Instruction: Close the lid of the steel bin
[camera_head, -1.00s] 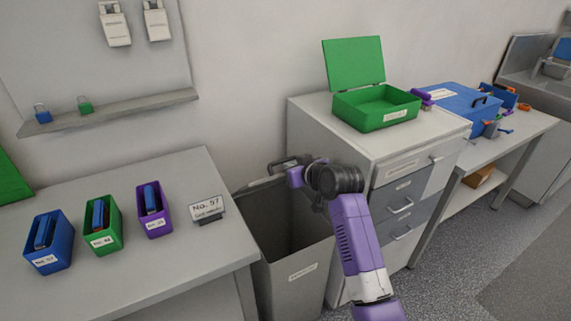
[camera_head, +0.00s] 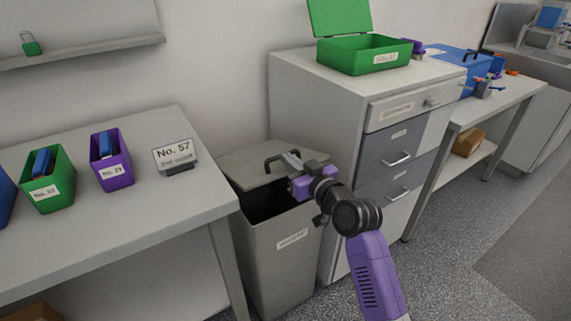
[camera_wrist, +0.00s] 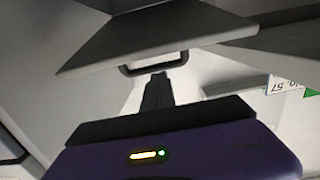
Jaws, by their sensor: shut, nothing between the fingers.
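The grey steel bin (camera_head: 283,255) stands on the floor between the left table and the drawer cabinet. Its lid (camera_head: 248,163) is tilted partway down over the back of the opening. The front of the dark opening still shows. A dark handle (camera_head: 272,162) stands on the lid and also shows in the wrist view (camera_wrist: 155,66). My gripper (camera_head: 290,162) is at the lid, right beside the handle. In the wrist view its fingers (camera_wrist: 157,88) are together and empty, pointing at the handle. I cannot tell whether they touch the lid.
The left table (camera_head: 110,225) holds several small bins and a sign (camera_head: 174,156). The drawer cabinet (camera_head: 345,135) stands close on the right, with an open green box (camera_head: 362,55) on top. Clear floor (camera_head: 450,265) lies at the right.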

